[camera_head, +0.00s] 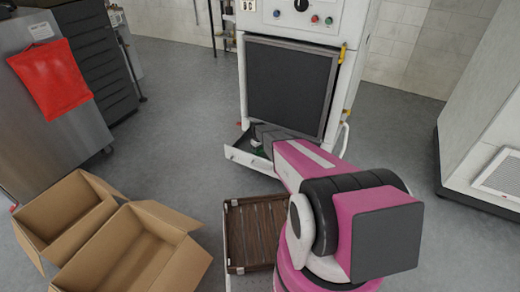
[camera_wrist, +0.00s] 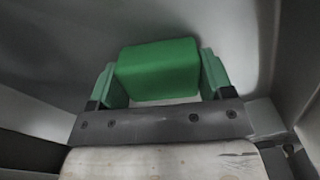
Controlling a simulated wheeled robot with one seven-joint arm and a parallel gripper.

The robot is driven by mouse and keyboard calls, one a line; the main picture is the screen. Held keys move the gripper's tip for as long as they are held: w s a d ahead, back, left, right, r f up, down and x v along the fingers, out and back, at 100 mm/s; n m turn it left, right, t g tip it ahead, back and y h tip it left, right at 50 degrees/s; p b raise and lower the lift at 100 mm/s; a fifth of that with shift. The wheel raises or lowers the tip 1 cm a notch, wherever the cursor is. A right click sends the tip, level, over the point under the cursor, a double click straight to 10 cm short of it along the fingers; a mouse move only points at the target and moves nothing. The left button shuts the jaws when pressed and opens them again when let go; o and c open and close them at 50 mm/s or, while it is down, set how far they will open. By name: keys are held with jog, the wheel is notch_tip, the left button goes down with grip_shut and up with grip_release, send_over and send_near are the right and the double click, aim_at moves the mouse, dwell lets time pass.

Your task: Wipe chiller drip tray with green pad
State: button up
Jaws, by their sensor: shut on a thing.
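The chiller (camera_head: 295,20) is a white cabinet with a dark front panel. Its drip tray (camera_head: 250,160) juts out at the bottom, and my arm reaches down into it. My gripper (camera_wrist: 158,82) is shut on the green pad (camera_wrist: 158,68), with a green finger on each side of it. The grey metal of the tray (camera_wrist: 40,112) surrounds the pad in the wrist view. The pad is close to the tray's inner surface; I cannot tell whether it touches. In the head view my arm hides most of the gripper and the tray's right part.
Two open cardboard boxes (camera_head: 175,265) stand at the lower left. A red cloth (camera_head: 52,78) hangs on a grey cabinet. Floor is clear left of the chiller.

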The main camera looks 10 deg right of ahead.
jog(key=s+a, duration=0.2)
jog(key=s, duration=0.1)
jog(key=shift+s+a, duration=0.15)
jog(key=shift+a, duration=0.05)
jog(key=shift+s+a+r, duration=0.1)
jog(key=shift+s+r, duration=0.05)
jog(key=shift+r, duration=0.15)
notch_tip(320, 180, up, 8)
jog(key=shift+f, duration=0.25)
jog(key=shift+r, duration=0.1)
